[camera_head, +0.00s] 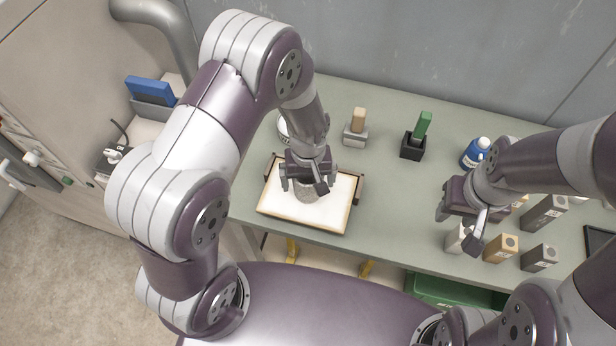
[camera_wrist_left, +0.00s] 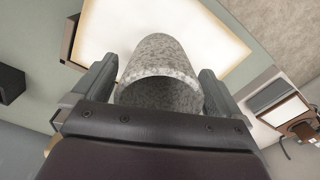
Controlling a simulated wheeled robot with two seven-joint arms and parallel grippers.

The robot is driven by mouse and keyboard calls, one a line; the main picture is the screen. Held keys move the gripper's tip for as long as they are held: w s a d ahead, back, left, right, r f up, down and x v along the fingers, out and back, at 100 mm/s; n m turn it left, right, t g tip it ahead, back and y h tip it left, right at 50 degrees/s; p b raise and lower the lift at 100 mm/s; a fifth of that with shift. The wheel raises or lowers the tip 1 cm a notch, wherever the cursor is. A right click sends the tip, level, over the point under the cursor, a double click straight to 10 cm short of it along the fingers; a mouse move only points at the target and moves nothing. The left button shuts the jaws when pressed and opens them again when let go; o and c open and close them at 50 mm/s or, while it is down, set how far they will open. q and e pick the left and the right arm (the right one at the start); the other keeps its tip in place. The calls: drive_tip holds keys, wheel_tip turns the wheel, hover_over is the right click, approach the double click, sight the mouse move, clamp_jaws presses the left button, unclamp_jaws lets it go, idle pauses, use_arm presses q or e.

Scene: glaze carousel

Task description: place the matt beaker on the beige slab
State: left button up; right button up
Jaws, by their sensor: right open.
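The matt beaker is grey and speckled; it shows below my left gripper in the head view (camera_head: 309,190) and large in the left wrist view (camera_wrist_left: 158,62). My left gripper (camera_head: 308,183) is closed around its upper part, with a finger against each side in the left wrist view (camera_wrist_left: 160,85). Beneath it lies a pale cream slab with a tan rim (camera_head: 285,205), which I take for the beige slab. I cannot tell whether the beaker's base touches it. My right gripper (camera_head: 466,215) is open and empty above the right part of the table.
A green table (camera_head: 390,190) carries everything. Behind the slab stand a tan-handled tool (camera_head: 357,122) and a green-handled one in a black holder (camera_head: 415,140). A blue bottle (camera_head: 476,152) and several tan and grey blocks (camera_head: 502,248) stand at the right. The table's middle is clear.

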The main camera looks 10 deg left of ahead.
use_arm(q)
drive_tip(key=shift+w+r, duration=0.1)
drive_tip(key=shift+r, duration=0.25)
drive_tip(key=shift+m, duration=0.6)
drive_tip(key=r, duration=0.4)
drive_tip(key=s+a+r+b, duration=0.1)
drive_tip(key=r, duration=0.3)
drive_tip(key=s+a+r, duration=0.1)
drive_tip(key=r, duration=0.3)
drive_tip(key=shift+a+r, duration=0.1)
drive_tip(key=shift+a, duration=0.1)
drive_tip(key=s+a+m+t, duration=0.1)
drive_tip(key=s+a+m, duration=0.2)
drive_tip(key=s+a, duration=0.2)
drive_tip(key=shift+s, duration=0.75)
